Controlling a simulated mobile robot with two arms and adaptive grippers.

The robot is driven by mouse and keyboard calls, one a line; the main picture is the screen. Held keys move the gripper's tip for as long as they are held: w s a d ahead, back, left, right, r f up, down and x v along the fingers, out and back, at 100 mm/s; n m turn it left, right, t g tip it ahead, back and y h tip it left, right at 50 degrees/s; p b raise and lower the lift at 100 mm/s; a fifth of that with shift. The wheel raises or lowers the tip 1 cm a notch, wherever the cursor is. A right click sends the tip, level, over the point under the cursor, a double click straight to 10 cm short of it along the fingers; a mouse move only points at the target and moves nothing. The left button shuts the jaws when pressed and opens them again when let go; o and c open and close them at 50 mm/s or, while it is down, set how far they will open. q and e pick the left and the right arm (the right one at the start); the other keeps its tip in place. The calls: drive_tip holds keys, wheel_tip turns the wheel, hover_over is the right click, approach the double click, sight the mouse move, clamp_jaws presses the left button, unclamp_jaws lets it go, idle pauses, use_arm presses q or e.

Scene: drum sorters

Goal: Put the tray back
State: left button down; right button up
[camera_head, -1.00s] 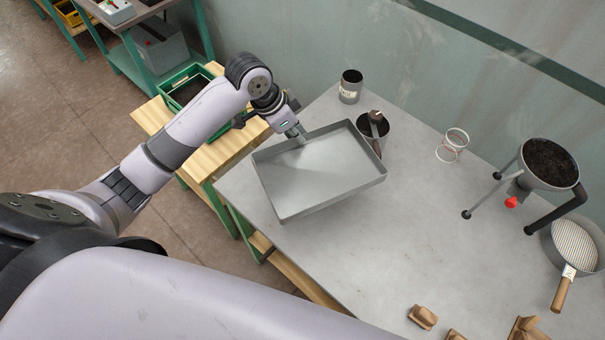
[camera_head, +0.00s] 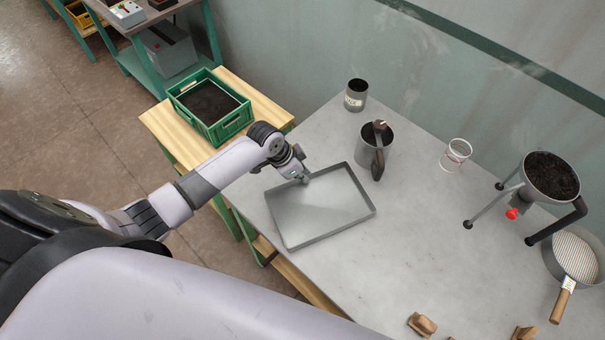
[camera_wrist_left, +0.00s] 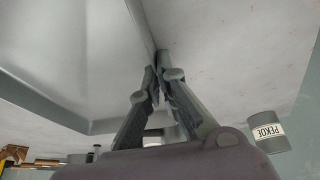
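The shallow grey metal tray (camera_head: 320,208) is at the left part of the grey table (camera_head: 400,270), open side up. It looks level and low, on or just above the tabletop; I cannot tell whether it touches. My left gripper (camera_head: 303,178) is at the tray's far left rim. In the left wrist view the fingers (camera_wrist_left: 158,82) are closed on the rim of the tray (camera_wrist_left: 70,60). My right gripper is not in view.
A grey can (camera_head: 373,150) with a dark handle stands close behind the tray. Behind it is a labelled tin (camera_head: 356,95). A wire ring stand (camera_head: 455,153), a soil-filled drum (camera_head: 550,177) and a sieve (camera_head: 575,255) are to the right. A green crate (camera_head: 210,105) sits at left.

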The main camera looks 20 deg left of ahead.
use_arm(q)
drive_tip(key=shift+f, duration=0.15)
drive_tip(key=c, duration=1.8)
unclamp_jaws()
drive_tip(key=shift+r, duration=0.3)
drive_tip(key=b+v, duration=0.1)
drive_tip(key=v, duration=1)
drive_tip(key=shift+s+r, duration=0.15)
drive_tip(key=shift+r, duration=0.2)
drive_tip(key=shift+a, duration=0.1)
